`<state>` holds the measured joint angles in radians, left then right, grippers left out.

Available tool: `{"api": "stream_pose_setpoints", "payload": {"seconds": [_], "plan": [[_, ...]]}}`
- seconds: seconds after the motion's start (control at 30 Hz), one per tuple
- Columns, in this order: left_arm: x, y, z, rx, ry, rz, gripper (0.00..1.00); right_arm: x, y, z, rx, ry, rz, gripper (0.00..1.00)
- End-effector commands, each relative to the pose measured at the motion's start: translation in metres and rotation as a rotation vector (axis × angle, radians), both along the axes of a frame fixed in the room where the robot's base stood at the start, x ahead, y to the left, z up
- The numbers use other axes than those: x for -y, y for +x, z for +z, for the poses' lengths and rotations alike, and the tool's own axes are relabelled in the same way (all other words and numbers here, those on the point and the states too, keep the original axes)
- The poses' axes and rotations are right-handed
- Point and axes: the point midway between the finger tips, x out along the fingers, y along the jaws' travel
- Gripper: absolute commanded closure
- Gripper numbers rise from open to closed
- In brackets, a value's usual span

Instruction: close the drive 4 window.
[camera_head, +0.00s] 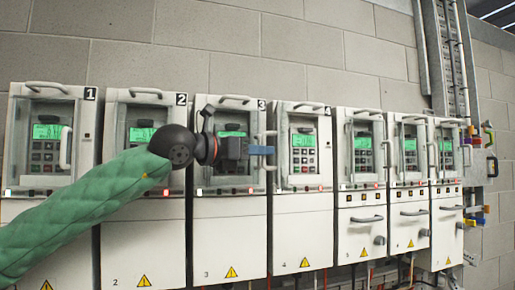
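Drive 4 (290,215) is the white cabinet with a "4" label at its top right. Its green screen and keypad (303,152) show clearly, with no handle on the right side of its window opening. A light grey bracket-like handle (270,134) stands out at the left edge of drive 4; it looks like part of its window swung out to the left, seen nearly edge-on. My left gripper (262,150) reaches across drives 2 and 3, its blue-tipped end at this handle. Whether the fingers touch or grip it I cannot tell. My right gripper is out of view.
Drive 1 (35,220), drive 2 (140,240) and drive 3 (228,230) stand to the left, partly behind my green-sleeved arm. More drives with drawer handles, such as drive 5 (360,235), stand to the right. Handles stick out from the cabinet tops. Cable trunking (455,60) runs up the wall.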

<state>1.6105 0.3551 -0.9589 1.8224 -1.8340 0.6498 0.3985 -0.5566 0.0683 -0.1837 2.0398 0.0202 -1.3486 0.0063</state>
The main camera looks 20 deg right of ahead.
Motion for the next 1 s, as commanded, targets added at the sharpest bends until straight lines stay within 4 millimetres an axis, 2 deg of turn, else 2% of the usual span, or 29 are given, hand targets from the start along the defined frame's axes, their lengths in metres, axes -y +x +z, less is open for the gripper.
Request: {"api": "stream_pose_setpoints", "payload": {"seconds": [0.33,0.37,0.5,0.93,0.97,1.0], "plan": [[0.002,0.001,0.000,0.000,0.000,0.000,0.68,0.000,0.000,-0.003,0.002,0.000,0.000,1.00],[0.002,0.001,0.000,0.000,0.000,0.000,0.72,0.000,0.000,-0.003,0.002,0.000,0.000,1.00],[0.002,0.001,0.000,0.000,0.000,0.000,0.99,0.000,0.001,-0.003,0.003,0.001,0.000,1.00],[0.003,-0.001,-0.001,0.001,-0.001,0.003,1.00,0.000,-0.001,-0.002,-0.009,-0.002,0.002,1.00],[0.003,-0.001,-0.001,0.002,-0.002,0.004,1.00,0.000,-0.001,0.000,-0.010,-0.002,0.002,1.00],[0.004,-0.002,-0.001,0.002,-0.002,0.006,1.00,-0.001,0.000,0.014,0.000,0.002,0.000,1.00]]}}
